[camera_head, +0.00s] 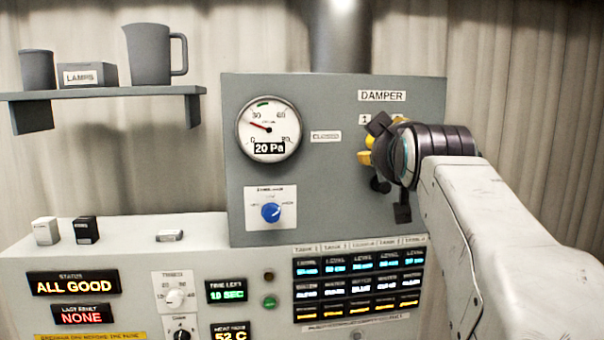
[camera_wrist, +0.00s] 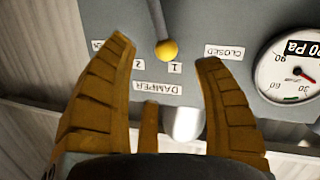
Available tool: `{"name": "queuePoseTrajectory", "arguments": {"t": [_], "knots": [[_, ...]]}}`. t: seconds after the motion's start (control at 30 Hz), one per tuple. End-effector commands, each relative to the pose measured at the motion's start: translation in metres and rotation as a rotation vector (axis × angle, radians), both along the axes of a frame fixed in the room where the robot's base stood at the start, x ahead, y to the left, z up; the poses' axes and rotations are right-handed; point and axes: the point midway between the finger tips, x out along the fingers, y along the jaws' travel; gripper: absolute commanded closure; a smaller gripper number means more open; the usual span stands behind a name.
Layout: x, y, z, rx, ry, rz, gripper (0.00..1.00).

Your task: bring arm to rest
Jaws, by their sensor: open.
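My gripper (camera_head: 384,160) is in front of the grey damper panel (camera_head: 335,200), at its right side. In the head view my gripper hides most of the lever.
A pressure gauge (camera_head: 268,129) reads 20 Pa, with a blue knob (camera_head: 270,212) below it. A control console (camera_head: 215,262) with displays stands beneath. A shelf (camera_head: 100,92) with a jug (camera_head: 150,55) hangs at upper left. The space in front of the panel's left part looks clear.

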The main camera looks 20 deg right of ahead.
Motion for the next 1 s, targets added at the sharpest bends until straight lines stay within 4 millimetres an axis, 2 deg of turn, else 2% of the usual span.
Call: {"name": "queuePoseTrajectory", "arguments": {"t": [0.17,0.27,0.3,0.37,0.47,0.6,0.67,0.8,0.9,1.0], "knots": [[0.000,0.000,0.000,0.011,-0.006,-0.002,0.38],[-0.001,0.001,-0.011,0.076,0.013,-0.010,0.38],[-0.003,0.001,-0.021,0.116,0.036,-0.015,0.38],[-0.003,0.002,-0.048,0.178,0.092,-0.026,0.38],[-0.008,0.005,-0.103,0.282,0.209,-0.045,0.38],[-0.032,0.018,-0.189,0.429,0.400,-0.083,0.38],[-0.049,0.028,-0.222,0.485,0.480,-0.097,0.38],[-0.094,0.067,-0.291,0.583,0.663,-0.096,0.38],[-0.129,0.101,-0.332,0.621,0.787,-0.071,0.38],[-0.164,0.132,-0.364,0.626,0.890,-0.025,0.38]]}}
